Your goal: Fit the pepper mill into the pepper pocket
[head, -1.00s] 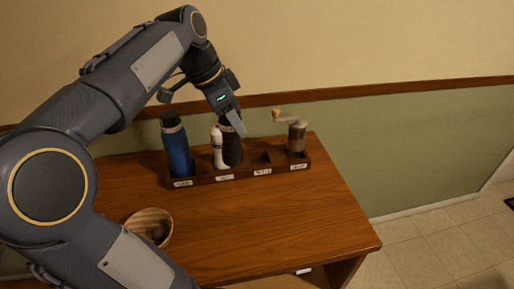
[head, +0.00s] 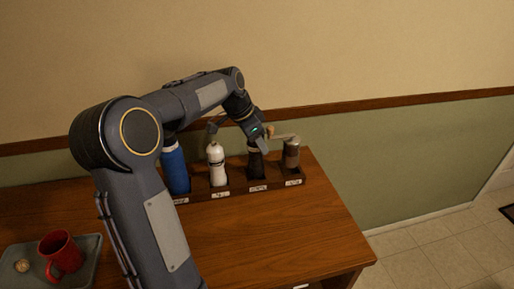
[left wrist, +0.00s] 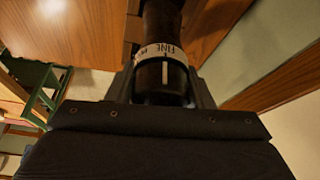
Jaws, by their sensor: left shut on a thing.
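The dark pepper mill (head: 256,166) is upright at the third pocket from the left in the wooden rack (head: 236,189). Its lower end appears inside that pocket; I cannot tell whether it touches the bottom. My left gripper (head: 262,147) is shut on the mill's upper part from above. In the left wrist view the mill (left wrist: 163,82) sits between the fingers, with a pale band reading "FINE" around it. The pocket's label (head: 258,188) is too small to read. My right gripper is not in view.
A blue bottle (head: 175,170) and a white bottle (head: 216,166) stand in the pockets to the left. A hand-crank grinder (head: 291,155) stands close on the right. A tray (head: 88,247) with a red mug (head: 62,252) is at the front left. The counter front of the rack is clear.

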